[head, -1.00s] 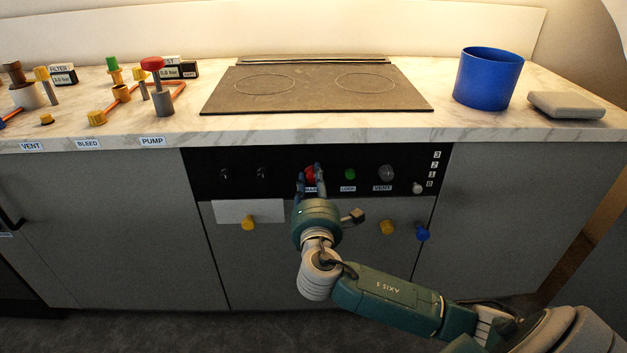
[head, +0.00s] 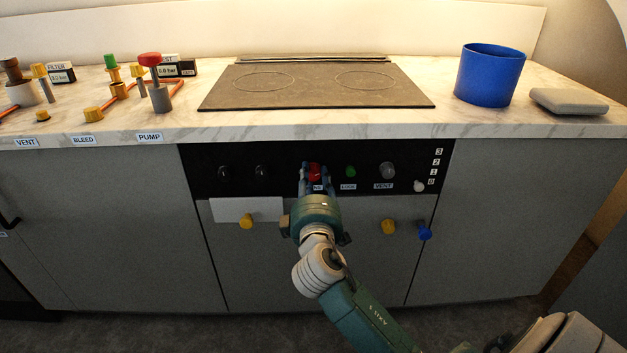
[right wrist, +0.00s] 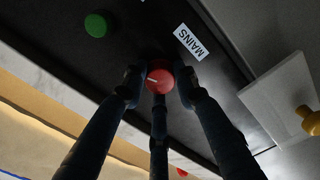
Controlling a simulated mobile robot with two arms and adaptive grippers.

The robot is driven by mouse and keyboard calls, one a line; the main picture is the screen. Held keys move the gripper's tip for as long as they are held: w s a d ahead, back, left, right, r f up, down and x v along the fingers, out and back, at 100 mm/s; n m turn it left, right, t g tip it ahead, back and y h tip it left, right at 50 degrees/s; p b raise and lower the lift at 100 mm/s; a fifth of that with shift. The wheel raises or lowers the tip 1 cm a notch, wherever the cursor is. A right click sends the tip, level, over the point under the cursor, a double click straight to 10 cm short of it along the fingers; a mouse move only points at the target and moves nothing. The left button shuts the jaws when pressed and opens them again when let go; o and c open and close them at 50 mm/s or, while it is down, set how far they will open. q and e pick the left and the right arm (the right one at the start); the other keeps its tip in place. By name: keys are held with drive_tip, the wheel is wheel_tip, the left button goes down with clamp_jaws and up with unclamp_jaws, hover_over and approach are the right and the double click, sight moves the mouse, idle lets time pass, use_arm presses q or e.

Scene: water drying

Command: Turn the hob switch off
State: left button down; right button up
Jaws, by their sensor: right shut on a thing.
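The red knob (head: 314,171) is on the black control panel (head: 285,153) under the hob; it also shows in the right wrist view (right wrist: 159,77) with a white line on its face. A label reading MAINS (right wrist: 190,42) is beside it. My right gripper (head: 315,174) reaches up from below and is shut on the red knob; in the right wrist view its fingers (right wrist: 159,88) surround the knob. Part of the label is hidden by the fingers in the head view. The hob (head: 316,97) lies flat in the worktop. My left gripper is not in view.
A green knob (head: 350,172) and a grey VENT knob (head: 388,170) are to the right on the panel, two black knobs to the left. Yellow knobs (head: 247,221) (head: 388,226) and a blue one (head: 424,233) stick out below. A blue pot (head: 489,75) stands on the worktop.

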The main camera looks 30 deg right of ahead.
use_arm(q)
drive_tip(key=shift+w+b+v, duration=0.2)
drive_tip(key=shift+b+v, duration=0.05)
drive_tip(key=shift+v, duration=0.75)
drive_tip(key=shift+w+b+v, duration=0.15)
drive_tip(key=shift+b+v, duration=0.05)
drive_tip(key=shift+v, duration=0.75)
use_arm(e)
drive_tip(key=shift+a+m, duration=0.1)
drive_tip(key=shift+m, duration=2.1)
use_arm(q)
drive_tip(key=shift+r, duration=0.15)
use_arm(e)
drive_tip(key=o, duration=1.1)
drive_tip(key=shift+o, duration=0.2)
drive_tip(key=v, duration=1.2)
